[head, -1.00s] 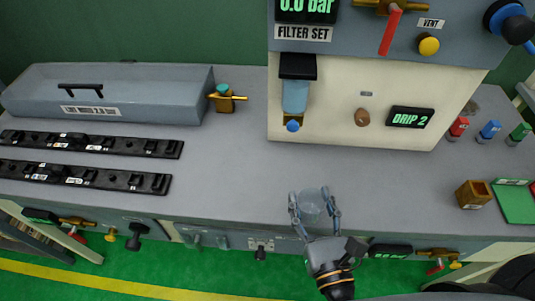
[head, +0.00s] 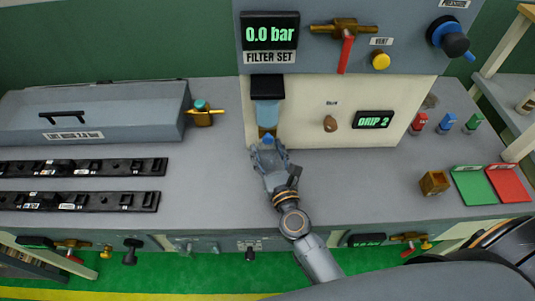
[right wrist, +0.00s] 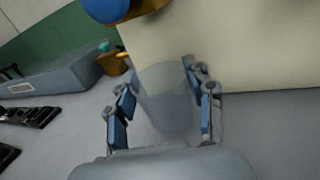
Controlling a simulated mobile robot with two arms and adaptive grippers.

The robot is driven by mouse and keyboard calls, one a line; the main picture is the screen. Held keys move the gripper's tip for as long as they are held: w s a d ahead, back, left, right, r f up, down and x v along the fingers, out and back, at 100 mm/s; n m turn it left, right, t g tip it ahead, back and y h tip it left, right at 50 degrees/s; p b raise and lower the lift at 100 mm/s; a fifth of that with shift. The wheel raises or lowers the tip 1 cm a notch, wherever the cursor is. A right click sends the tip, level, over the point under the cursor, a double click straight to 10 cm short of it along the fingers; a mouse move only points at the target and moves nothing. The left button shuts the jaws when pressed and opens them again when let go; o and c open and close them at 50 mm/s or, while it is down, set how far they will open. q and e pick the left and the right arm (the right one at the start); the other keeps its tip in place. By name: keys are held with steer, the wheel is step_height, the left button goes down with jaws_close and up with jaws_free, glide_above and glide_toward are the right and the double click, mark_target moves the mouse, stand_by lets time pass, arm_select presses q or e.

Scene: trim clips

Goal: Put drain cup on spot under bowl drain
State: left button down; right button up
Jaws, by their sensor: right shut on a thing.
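The clear drain cup (right wrist: 168,95) is between the blue-padded fingers of my right gripper (right wrist: 165,105) in the right wrist view. In the head view my right gripper (head: 268,157) is shut on the cup, low in front of the filter bowl (head: 266,112). The bowl hangs on the cream panel, with a brass drain and blue knob (head: 267,139) below it. The knob (right wrist: 105,10) also shows at the top left of the wrist view, left of the cup. The spot under the drain cannot be made out behind the gripper. My left gripper is not in view.
A grey lidded box (head: 95,112) with a brass valve (head: 203,115) and two black clip rails (head: 80,167) lie at left. A brown knob (head: 330,124) is on the panel. A small brass box (head: 434,182) and green and red pads (head: 508,183) are at right.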

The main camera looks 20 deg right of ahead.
steer(key=shift+f, duration=0.85)
steer(key=shift+f, duration=0.2)
steer(key=o, duration=1.3)
steer(key=shift+c, duration=0.2)
steer(key=shift+r, duration=0.1)
